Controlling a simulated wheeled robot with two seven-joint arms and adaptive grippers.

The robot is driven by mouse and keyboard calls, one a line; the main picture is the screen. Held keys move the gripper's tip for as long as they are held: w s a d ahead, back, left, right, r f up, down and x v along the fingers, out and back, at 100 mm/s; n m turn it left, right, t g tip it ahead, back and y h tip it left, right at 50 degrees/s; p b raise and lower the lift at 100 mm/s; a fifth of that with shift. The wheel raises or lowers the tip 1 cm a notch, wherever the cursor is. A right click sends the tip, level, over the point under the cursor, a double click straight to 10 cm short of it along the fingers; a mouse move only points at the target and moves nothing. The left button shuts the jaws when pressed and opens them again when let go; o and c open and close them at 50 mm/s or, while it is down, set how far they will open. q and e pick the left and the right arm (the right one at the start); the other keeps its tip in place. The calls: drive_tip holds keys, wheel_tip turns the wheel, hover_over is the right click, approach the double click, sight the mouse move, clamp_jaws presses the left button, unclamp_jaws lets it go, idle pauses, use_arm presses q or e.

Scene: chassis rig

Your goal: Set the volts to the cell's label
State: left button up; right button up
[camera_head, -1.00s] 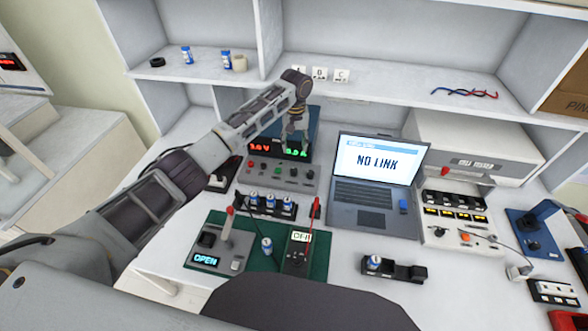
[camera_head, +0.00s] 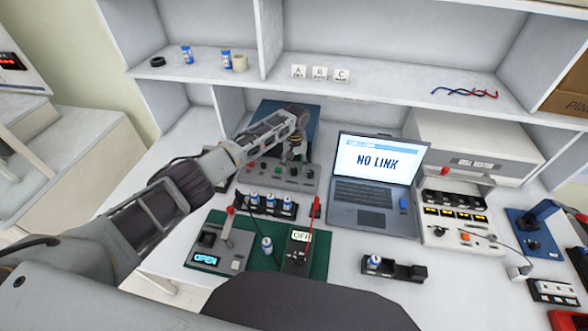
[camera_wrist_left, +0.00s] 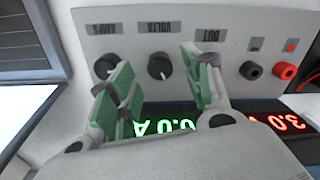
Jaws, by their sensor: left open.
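The grey bench power supply (camera_head: 278,178) stands under the shelf. In the left wrist view its panel shows upside down, with the VOLTS knob (camera_wrist_left: 160,66), the AMPS knob (camera_wrist_left: 107,66) and the OUT label (camera_wrist_left: 207,36). A red display (camera_wrist_left: 285,120) reads 3.0 and a green display (camera_wrist_left: 165,127) reads 0.0 A. My left gripper (camera_head: 296,155) is open over the panel. In the wrist view its green-padded fingers (camera_wrist_left: 163,82) are on either side of the VOLTS knob; contact cannot be told. Blue-and-white cells stand in a rack (camera_head: 268,213); one cell (camera_head: 267,245) stands on the green mat. Their labels are unreadable.
The laptop (camera_head: 362,208) showing NO LINK stands right of the supply. A holder (camera_head: 403,271) with a cell sits at front right. The shelf edge (camera_head: 370,98) is above.

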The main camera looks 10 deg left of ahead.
sight(294, 171)
use_arm(q)
drive_tip(key=shift+f, duration=1.4)
use_arm(e)
drive_tip(key=shift+d+f, duration=0.1)
drive_tip(key=shift+d, duration=0.1)
drive_tip(key=shift+d, duration=0.2)
